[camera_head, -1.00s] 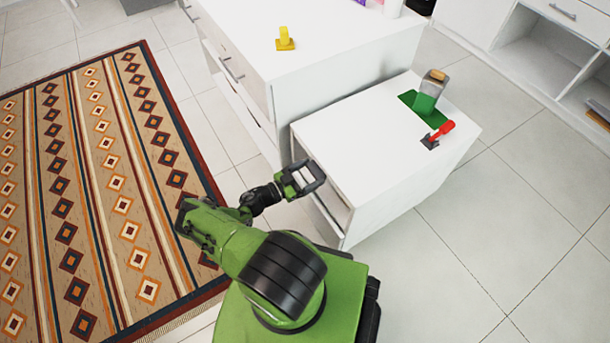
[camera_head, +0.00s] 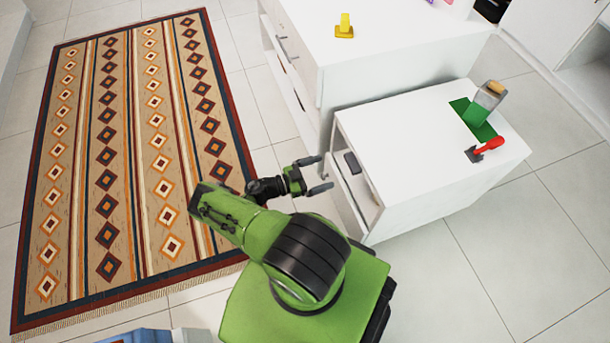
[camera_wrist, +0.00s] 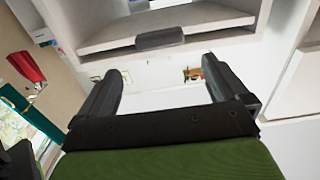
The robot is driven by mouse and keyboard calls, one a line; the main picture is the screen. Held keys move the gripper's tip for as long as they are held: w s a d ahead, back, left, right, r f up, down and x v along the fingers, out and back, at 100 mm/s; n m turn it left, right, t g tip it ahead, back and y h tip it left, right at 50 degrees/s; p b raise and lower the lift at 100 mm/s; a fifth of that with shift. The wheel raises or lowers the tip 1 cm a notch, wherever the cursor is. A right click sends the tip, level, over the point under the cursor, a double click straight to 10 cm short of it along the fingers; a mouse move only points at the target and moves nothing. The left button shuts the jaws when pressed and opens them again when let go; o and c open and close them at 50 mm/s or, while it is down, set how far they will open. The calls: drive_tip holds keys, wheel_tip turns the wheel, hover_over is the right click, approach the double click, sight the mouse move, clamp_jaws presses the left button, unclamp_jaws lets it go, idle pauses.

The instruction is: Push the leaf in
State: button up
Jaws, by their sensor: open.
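The low white cabinet (camera_head: 430,150) has an open front facing my arm. A pale panel with a dark handle (camera_head: 352,162), which looks like the leaf, sits within that opening. In the wrist view the leaf (camera_wrist: 115,35) lies between the cabinet's side walls, with its dark handle (camera_wrist: 160,38) at the near edge. How far the leaf reaches inside is hidden. My gripper (camera_head: 318,174) is open and empty, just outside the opening and apart from the handle. In the wrist view my gripper (camera_wrist: 160,68) has its fingers spread below the handle, with a gap.
A red-handled tool (camera_head: 486,149) and a block on a green mat (camera_head: 460,105) are on the cabinet top. A taller white drawer unit (camera_head: 390,45) with a yellow object (camera_head: 344,27) stands behind. A patterned rug (camera_head: 130,160) covers the left floor. Tiles at right are clear.

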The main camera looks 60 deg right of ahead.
drive_tip(key=v, duration=0.6)
drive_tip(key=shift+w+a, duration=0.1)
